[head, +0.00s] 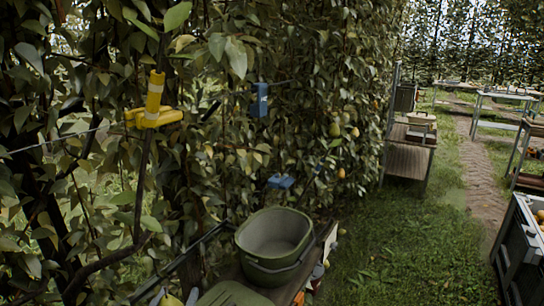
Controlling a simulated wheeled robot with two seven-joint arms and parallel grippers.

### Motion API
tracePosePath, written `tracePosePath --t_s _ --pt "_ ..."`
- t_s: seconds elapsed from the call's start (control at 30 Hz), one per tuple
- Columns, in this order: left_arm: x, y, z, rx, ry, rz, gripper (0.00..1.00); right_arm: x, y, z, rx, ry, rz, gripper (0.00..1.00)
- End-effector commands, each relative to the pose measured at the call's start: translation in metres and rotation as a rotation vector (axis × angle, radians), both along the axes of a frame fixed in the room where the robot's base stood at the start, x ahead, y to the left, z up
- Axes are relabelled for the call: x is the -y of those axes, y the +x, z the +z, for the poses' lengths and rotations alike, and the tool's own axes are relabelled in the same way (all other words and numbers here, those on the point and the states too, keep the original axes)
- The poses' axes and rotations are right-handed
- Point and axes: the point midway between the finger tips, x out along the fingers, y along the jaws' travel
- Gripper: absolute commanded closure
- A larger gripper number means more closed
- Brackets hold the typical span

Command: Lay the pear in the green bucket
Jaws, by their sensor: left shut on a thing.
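The green bucket (249,261) stands upright on a narrow bench at the lower middle of the head view. Its mouth faces up, and I see no fruit in the visible part of its inside. A yellow-green pear (171,301) shows at the bottom edge, left of the bucket and apart from it. My left gripper (174,297) is shut on this pear, with pale fingers on either side; the frame edge cuts off most of both. My right gripper is not in view.
A green lid or tray (233,295) lies in front of the bucket. Leafy hedge with hanging pears (335,130), a yellow clamp (155,108) and blue clips (260,100) rises behind. A dark crate (522,250) stands at right. Grass right of the bench is open.

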Motion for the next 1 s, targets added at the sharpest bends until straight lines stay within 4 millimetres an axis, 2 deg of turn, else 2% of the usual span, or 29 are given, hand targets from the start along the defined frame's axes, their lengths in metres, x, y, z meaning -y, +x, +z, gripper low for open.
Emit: tracePosePath --t_s 0.37,0.63,1.0 --pt "0.000 0.000 0.000 0.001 0.000 0.000 0.80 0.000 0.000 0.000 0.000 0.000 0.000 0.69" --pt "0.000 -0.006 -0.021 -0.003 0.000 0.000 0.80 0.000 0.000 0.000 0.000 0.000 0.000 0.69" --pt "0.000 -0.006 -0.022 0.001 0.000 0.000 0.80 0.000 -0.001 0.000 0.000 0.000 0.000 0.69"
